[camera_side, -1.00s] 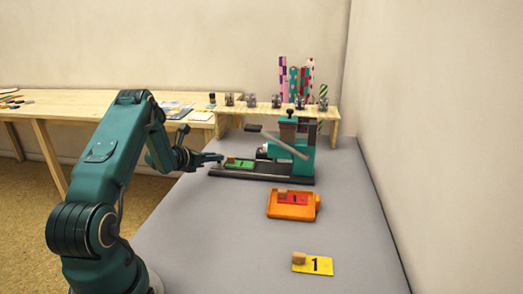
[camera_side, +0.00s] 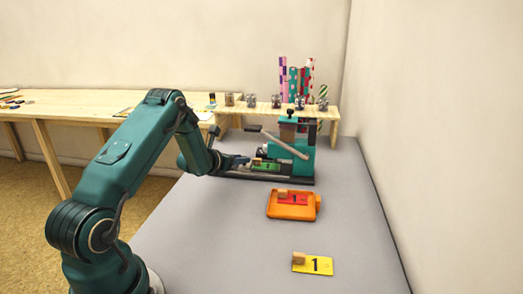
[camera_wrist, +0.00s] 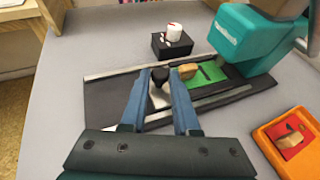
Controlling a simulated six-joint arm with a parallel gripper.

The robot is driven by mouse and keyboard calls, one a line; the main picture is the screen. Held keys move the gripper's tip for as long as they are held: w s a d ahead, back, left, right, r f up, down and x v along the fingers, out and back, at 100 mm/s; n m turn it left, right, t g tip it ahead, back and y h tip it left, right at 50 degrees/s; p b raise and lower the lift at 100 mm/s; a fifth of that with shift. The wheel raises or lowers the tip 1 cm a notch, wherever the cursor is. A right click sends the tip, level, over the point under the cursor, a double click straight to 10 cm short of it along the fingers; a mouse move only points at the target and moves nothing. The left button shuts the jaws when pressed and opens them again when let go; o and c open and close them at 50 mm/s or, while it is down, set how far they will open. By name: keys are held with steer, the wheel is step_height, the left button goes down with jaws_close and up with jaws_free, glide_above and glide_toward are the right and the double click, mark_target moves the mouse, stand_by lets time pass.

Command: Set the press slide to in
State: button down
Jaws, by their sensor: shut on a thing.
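The teal press (camera_side: 305,140) stands at the back of the grey table, with a dark base (camera_side: 290,181) that has rails. The slide (camera_wrist: 160,97) lies between the rails and has a dark knob (camera_wrist: 160,76). My gripper (camera_wrist: 162,85) is shut on the slide's knob, one blue finger on each side. The fingers hide part of the slide.
A wooden shelf (camera_side: 255,109) with several stamps stands behind. A black box (camera_wrist: 172,46) is beside the base.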

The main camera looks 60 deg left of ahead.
steer(key=shift+w+d, duration=0.2)
steer(key=shift+w, duration=0.05)
steer(key=c, duration=1)
jaws_free()
steer(key=shift+o, duration=0.2)
steer(key=shift+s, duration=0.1)
steer(key=shift+v, duration=2.5)
